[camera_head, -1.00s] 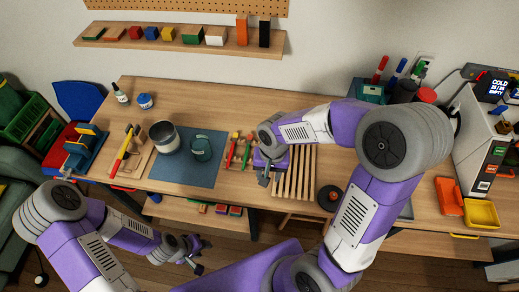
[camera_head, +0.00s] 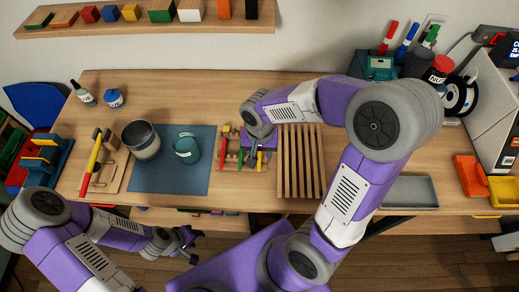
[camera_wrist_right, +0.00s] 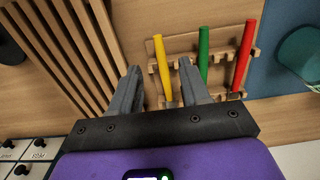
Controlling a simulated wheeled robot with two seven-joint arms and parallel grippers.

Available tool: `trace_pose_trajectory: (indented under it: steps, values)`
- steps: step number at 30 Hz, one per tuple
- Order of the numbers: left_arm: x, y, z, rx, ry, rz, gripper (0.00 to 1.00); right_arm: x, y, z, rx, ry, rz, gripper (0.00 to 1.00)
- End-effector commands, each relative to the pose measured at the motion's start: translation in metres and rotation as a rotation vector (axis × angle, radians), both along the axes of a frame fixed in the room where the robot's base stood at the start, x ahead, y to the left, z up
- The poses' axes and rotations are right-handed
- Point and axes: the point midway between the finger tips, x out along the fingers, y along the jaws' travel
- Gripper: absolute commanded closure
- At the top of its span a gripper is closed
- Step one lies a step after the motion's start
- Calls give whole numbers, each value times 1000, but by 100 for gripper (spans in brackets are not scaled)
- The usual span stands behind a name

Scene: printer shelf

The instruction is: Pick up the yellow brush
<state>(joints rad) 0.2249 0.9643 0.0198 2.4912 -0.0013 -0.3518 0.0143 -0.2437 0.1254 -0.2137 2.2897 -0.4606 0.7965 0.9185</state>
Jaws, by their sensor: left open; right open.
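The yellow brush (camera_wrist_right: 160,48) lies in a small wooden rack (camera_wrist_right: 224,36), beside a green-handled one (camera_wrist_right: 203,50) and a red-handled one (camera_wrist_right: 243,55). My right gripper (camera_wrist_right: 159,67) is open, with its fingers on either side of the yellow handle in the right wrist view. I cannot tell whether they touch it. The brush's lower end is partly hidden by the gripper. In the head view the right gripper (camera_head: 250,152) is over the rack and hides much of it. My left gripper (camera_head: 187,245) is open and empty in front of the table.
A slatted wooden rack (camera_head: 300,165) stands close to the right gripper. A blue mat (camera_head: 165,178) holds a metal cup (camera_head: 141,139) and a teal object (camera_head: 187,148). A grey tray (camera_head: 410,191) lies to the right.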

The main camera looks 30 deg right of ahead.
Motion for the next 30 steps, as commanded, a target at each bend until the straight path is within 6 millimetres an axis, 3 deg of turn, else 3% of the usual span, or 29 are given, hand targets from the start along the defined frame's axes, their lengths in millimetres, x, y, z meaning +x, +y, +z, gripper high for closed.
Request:
trace_pose_trajectory:
  steps: [9,17,18,27,30]
  values:
    - [0,0,-16,0,-1,0,57,1,-1,-45,-1,3,1,54]
    - [0,0,-16,0,-1,0,57,1,-1,-48,-1,-1,1,54]
    - [0,0,-15,0,-1,0,57,1,-1,-48,-1,-1,1,56]
    - [0,0,-15,0,-1,0,57,1,-1,-48,-1,-1,1,100]
    - [0,0,-15,0,-1,0,57,1,-1,-48,0,-1,1,100]
